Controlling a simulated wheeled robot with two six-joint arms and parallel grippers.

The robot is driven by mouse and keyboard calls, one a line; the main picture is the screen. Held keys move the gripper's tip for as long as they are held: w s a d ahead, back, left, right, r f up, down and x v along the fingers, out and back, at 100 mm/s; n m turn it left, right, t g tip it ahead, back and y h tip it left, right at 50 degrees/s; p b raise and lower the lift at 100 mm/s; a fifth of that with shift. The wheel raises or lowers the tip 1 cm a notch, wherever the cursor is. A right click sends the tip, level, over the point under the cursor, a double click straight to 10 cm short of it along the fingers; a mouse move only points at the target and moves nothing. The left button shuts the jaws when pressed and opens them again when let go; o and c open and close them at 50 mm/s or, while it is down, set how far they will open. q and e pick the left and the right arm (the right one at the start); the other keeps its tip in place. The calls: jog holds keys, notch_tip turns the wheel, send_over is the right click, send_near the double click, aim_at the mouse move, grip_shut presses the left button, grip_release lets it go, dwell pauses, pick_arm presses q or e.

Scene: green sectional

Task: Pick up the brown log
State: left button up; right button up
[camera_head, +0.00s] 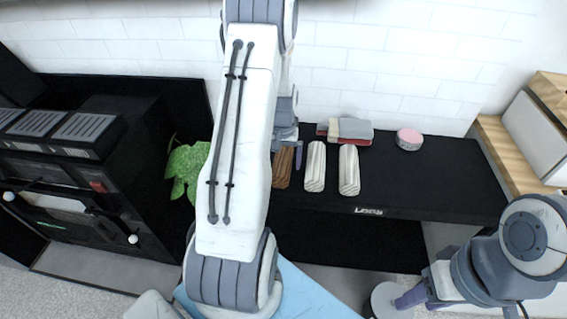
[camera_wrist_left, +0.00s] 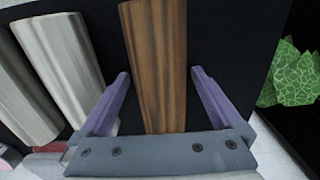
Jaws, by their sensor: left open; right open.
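The brown log (camera_head: 283,168) lies on the black table behind my left arm, which hides part of it. In the left wrist view the brown log (camera_wrist_left: 158,60) runs lengthwise between the two purple fingers of my left gripper (camera_wrist_left: 160,75). The fingers are open, with a gap on each side of the log. In the head view one finger of my left gripper (camera_head: 298,154) shows beside the log; the rest is hidden. My right gripper (camera_head: 408,298) is low at the right, open and away from the logs.
Two pale logs (camera_head: 315,167) (camera_head: 349,170) lie right of the brown one on the black table (camera_head: 440,185). Behind them are stacked red and grey items (camera_head: 345,130) and a pink round tin (camera_head: 409,139). A green leafy plant (camera_head: 187,168) stands left. The table's right part is clear.

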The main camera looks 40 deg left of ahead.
pick_arm(q)
jog(key=shift+f, duration=0.1)
jog(key=shift+c, duration=0.3)
jog(key=c, duration=1.5)
grip_shut()
